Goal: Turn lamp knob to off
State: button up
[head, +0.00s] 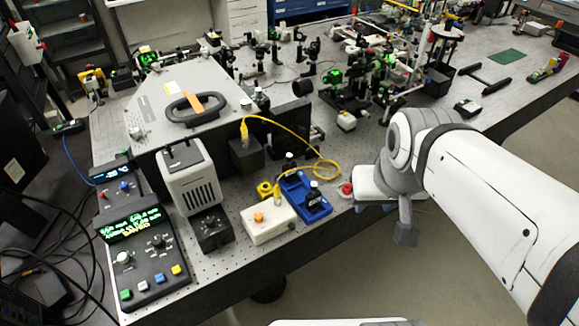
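A white vented housing (192,180), which looks like the lamp, stands on the bench left of centre. A black box (211,230) with a small knob on its front sits at its foot. A white box with an orange knob (259,217) is to its right. I cannot tell for sure which knob is the lamp's, nor read any knob's setting. My gripper (405,236) hangs past the bench's front edge, right of these boxes and apart from them. Its fingers are seen from the side and partly hidden by my arm, so their opening does not show.
A control panel (145,255) with lit display, knobs and coloured buttons is at the front left. Optics crowd the back.

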aim_at(258, 216)
jog(key=z, duration=0.6)
jog(key=k, duration=0.9)
jog(key=u, duration=0.95)
jog(key=i, duration=0.5)
jog(key=u, duration=0.1)
